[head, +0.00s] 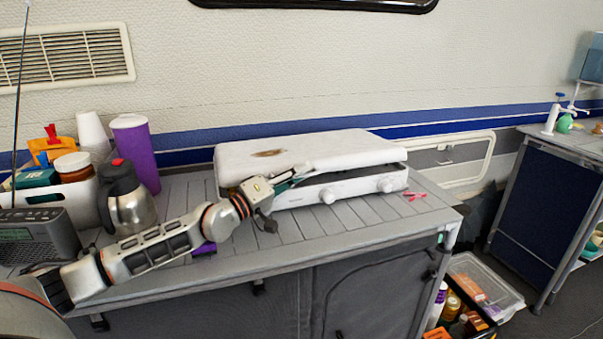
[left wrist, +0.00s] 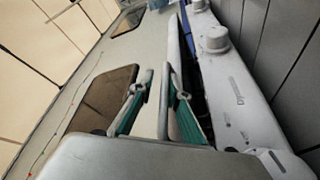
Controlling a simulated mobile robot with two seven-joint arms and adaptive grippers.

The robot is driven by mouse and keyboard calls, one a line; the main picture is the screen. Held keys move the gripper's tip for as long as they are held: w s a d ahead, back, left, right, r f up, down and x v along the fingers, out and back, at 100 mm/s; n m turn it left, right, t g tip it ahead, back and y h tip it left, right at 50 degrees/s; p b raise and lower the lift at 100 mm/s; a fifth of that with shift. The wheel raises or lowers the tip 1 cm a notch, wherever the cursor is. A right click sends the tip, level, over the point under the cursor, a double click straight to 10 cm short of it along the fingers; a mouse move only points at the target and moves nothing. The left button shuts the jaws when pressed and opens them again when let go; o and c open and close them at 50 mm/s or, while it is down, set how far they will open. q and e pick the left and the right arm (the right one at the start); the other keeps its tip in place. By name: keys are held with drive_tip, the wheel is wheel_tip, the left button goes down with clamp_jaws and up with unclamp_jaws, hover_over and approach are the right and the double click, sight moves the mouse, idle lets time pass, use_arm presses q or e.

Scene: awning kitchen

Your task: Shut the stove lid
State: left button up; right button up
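The white stove (head: 345,190) stands on the slatted counter with two knobs on its front. Its white lid (head: 320,148) lies low over it, slightly raised at the front, with a dark gap beneath and a brown mark on top. My left gripper (head: 287,184) is at the front left of the lid, by its front edge. In the left wrist view its two teal-padded fingers (left wrist: 156,110) are apart, close to the lid edge. I cannot tell whether they touch it. The stove front with its knobs (left wrist: 214,40) also shows there. My right gripper is out of view.
A steel jug (head: 130,205), a purple tumbler (head: 136,152) and a grey radio (head: 38,236) stand on the counter at left. A small red item (head: 414,196) lies right of the stove. The counter (head: 340,228) before the stove is mostly clear.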

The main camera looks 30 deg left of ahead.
use_arm(q)
drive_tip(key=shift+r, duration=0.25)
wheel_tip(320, 180, up, 10)
drive_tip(key=shift+f, duration=0.2)
idle(0.5)
